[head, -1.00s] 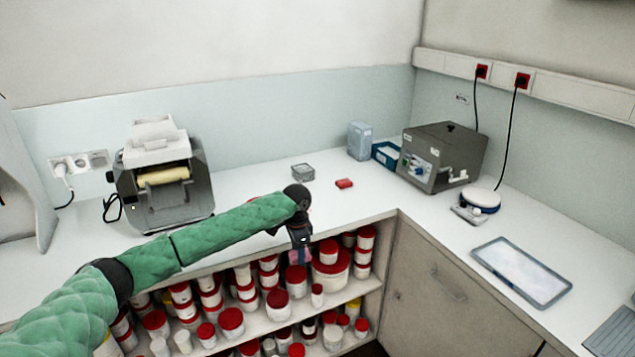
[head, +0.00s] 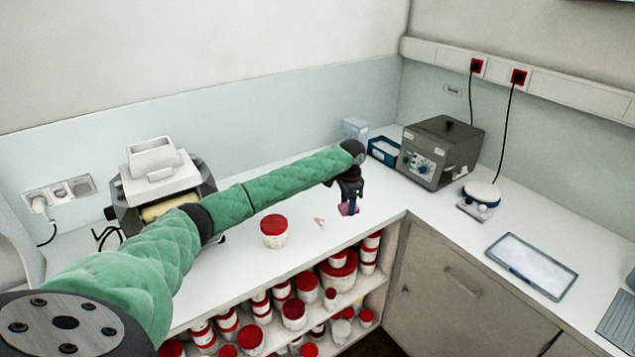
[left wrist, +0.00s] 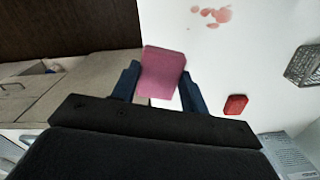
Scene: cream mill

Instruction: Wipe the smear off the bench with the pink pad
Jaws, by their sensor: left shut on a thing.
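The pink pad (head: 349,210) is held between the fingers of my left gripper (head: 349,196), near the bench's front edge. It also shows in the left wrist view (left wrist: 162,72), with the blue fingers on either side. I cannot tell whether the pad touches the bench (head: 240,265). The smear (head: 319,223) is a few pinkish-red blotches on the white bench top, left of the pad in the head view. In the left wrist view the smear (left wrist: 213,14) lies above and right of the pad, apart from it. My right gripper is out of view.
A red-lidded jar (head: 274,232) stands on the bench left of the smear. In the left wrist view, a small red object (left wrist: 235,104) and a grey wire basket (left wrist: 303,65) lie right of the pad. A grey machine (head: 440,153) stands farther right. Jars fill the shelves below.

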